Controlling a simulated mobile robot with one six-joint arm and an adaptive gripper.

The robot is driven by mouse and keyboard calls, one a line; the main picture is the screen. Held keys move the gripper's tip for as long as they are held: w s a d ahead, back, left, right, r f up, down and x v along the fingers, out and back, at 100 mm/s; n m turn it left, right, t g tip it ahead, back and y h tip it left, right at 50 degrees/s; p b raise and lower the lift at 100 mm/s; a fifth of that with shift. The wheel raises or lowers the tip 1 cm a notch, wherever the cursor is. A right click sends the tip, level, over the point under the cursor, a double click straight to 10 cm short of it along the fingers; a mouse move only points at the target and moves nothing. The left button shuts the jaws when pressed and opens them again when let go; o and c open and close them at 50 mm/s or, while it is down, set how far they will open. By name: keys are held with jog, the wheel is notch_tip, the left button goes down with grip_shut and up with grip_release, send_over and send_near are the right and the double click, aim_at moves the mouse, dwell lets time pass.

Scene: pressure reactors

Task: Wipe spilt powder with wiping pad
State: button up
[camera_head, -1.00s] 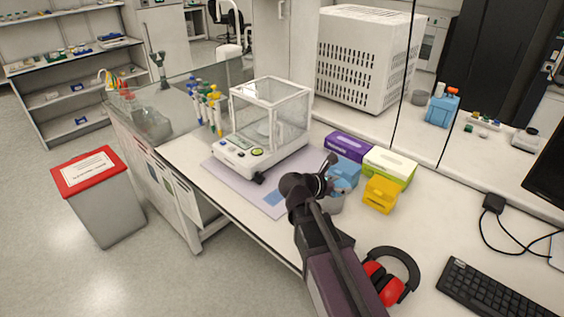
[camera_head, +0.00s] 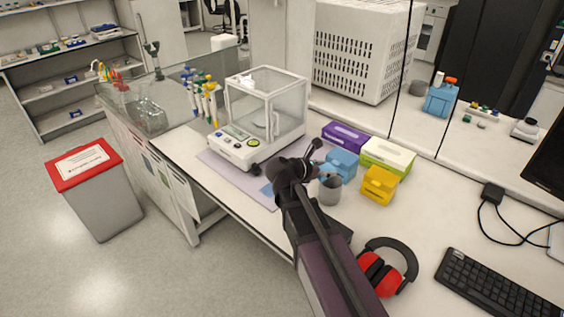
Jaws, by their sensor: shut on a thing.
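My gripper (camera_head: 314,166) is at the end of my dark arm, over the bench beside the grey cup (camera_head: 330,190). My wrist hides much of it. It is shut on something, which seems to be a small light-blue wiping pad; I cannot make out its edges. A flat blue patch (camera_head: 266,189) lies on the pale lilac mat (camera_head: 215,158), left of my wrist; I cannot tell what it is. I cannot make out spilt powder; my arm hides part of the mat. The white balance (camera_head: 258,120) with its clear glass case stands on the mat.
Blue (camera_head: 342,162), yellow (camera_head: 379,184), green-white (camera_head: 387,155) and purple (camera_head: 345,136) boxes stand close right of my gripper. Red ear defenders (camera_head: 385,268) and a keyboard (camera_head: 490,295) lie at front right. Pipettes (camera_head: 205,98) stand left of the balance. A red-lidded bin (camera_head: 85,165) is on the floor.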

jog(key=w+a+f+n+t+b, duration=0.1)
jog(key=w+a+f+b, duration=0.1)
jog(key=w+a, duration=0.3)
jog(key=w+a+f+n+t+y+b, duration=0.1)
jog(key=w+a+f+b, duration=0.2)
jog(key=w+a, duration=0.3)
jog(key=a, duration=0.3)
jog(key=shift+a+f+y, duration=0.2)
jog(key=shift+f+y, duration=0.1)
jog(key=shift+f, duration=0.05)
